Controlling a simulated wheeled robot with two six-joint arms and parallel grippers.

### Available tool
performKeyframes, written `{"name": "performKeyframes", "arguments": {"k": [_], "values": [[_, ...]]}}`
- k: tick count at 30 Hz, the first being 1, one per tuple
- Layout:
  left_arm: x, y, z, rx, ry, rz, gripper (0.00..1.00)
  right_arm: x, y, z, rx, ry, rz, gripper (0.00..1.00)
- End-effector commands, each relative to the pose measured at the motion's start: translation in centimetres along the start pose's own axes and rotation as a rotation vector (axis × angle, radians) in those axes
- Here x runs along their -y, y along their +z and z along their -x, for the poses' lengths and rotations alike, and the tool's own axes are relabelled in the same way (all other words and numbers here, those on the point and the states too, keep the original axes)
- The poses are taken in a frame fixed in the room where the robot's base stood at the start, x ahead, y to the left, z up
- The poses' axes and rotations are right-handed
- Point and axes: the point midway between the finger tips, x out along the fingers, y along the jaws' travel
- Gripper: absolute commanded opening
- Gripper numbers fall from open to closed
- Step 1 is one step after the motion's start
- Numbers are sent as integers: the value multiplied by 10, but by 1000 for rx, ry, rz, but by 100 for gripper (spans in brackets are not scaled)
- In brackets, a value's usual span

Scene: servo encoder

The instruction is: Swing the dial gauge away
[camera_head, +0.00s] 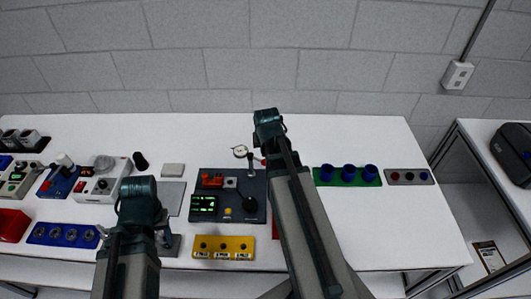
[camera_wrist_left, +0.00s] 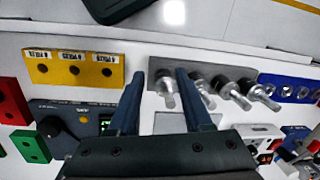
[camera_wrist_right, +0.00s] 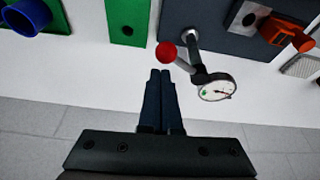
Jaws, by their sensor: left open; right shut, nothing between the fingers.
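The dial gauge (camera_head: 240,151) has a round white face and stands at the back edge of the dark fixture plate (camera_head: 203,178). In the right wrist view the gauge (camera_wrist_right: 217,88) hangs on a dark jointed arm from a metal post (camera_wrist_right: 190,40). A red ball knob (camera_wrist_right: 166,53) sits on a lever beside the post. My right gripper (camera_wrist_right: 160,72) is shut and empty, its fingertips just short of the red knob in that view; contact cannot be told. My left gripper (camera_wrist_left: 158,74) is open and empty, over the bench near a grey block with metal pins (camera_wrist_left: 200,78).
A yellow block (camera_head: 223,247) lies in front of the plate. A green block with blue cups (camera_head: 347,176) and a grey button strip (camera_head: 409,177) stand to the right. Several devices crowd the bench's left side. The bench's right front is clear.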

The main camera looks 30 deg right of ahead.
Motion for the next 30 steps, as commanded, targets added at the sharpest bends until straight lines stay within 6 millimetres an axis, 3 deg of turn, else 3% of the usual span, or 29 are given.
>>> {"name": "performKeyframes", "arguments": {"k": [8, 9, 21, 30], "values": [[1, 0, 9, 0, 0, 0, 50, 3, -37, -4, 0, -1, 3, 0], [2, 1, 20, 0, 0, 0, 50, 4, -33, 9, 0, -2, 4, 0], [8, 5, 83, 0, 3, 13, 50, 8, -32, 77, 0, -1, 4, 0], [9, 6, 101, 1, 3, 14, 50, 10, -31, 97, 0, -1, 3, 0]]}}
